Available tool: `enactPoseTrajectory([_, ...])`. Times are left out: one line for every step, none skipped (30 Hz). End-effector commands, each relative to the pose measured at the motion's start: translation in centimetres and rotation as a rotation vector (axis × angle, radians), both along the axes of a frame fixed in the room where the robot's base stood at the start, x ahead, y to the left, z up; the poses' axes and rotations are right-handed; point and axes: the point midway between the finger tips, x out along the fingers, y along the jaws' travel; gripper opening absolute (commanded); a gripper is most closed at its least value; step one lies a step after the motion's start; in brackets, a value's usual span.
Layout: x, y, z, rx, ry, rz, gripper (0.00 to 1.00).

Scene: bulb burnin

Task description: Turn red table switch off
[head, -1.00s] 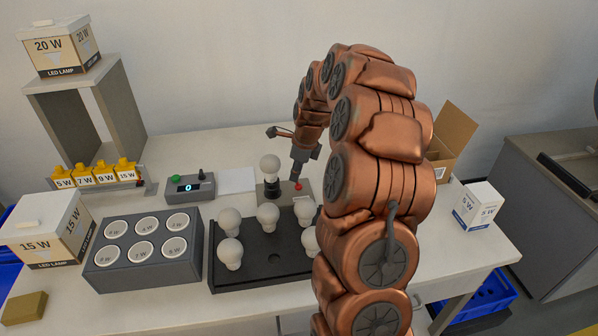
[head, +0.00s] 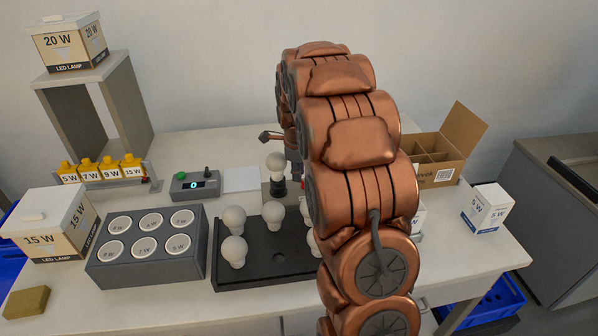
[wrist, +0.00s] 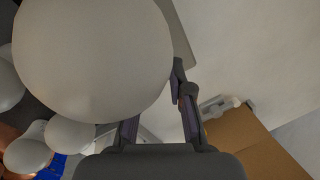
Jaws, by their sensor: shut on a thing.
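In the wrist view that bulb (wrist: 85,55) looms very large at the upper left. It covers the tip of the left finger. My gripper (wrist: 160,98) is just right of the bulb, its right finger in sight. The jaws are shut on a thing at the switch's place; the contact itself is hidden. A strip of grey plate (wrist: 181,35) shows behind the bulb.
A black tray (head: 240,285) with several bulbs stands in front of the socket. A grey control box (head: 195,185) reads 0, to its left. An open cardboard box (head: 440,155) is behind on the right; it also shows in the wrist view (wrist: 245,145).

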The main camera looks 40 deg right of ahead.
Motion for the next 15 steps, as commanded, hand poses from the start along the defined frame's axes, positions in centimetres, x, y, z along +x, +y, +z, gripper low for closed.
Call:
enactPoseTrajectory([0.12,0.07,0.12,0.0,-0.003,0.001,0.0])
enactPoseTrajectory([0.12,0.07,0.12,0.0,-0.003,0.001,0.0])
enactPoseTrajectory([0.11,0.08,0.11,0.0,-0.003,0.001,0.24])
enactPoseTrajectory([0.11,0.07,0.1,0.0,-0.003,0.001,0.27])
enactPoseTrajectory([0.09,0.07,0.09,0.0,-0.002,0.001,0.3])
enactPoseTrajectory([0.07,0.05,0.08,0.0,-0.002,0.001,0.34])
enactPoseTrajectory([0.07,0.04,0.07,0.0,-0.002,0.001,0.38])
enactPoseTrajectory([0.05,0.03,0.05,0.0,-0.001,0.001,0.41])
enactPoseTrajectory([0.04,0.01,0.04,0.001,-0.001,0.0,0.45])
enactPoseTrajectory([0.03,0.01,0.03,0.001,-0.001,0.0,0.45])
enactPoseTrajectory([0.02,0.0,0.03,0.001,-0.001,0.0,0.45])
enactPoseTrajectory([0.01,0.0,0.02,0.001,-0.001,0.0,0.45])
enactPoseTrajectory([0.0,-0.01,0.01,0.001,-0.001,0.0,0.45])
enactPoseTrajectory([0.0,0.0,0.01,0.001,-0.001,0.0,0.45])
enactPoseTrajectory([0.0,-0.01,0.01,0.001,-0.001,0.0,0.45])
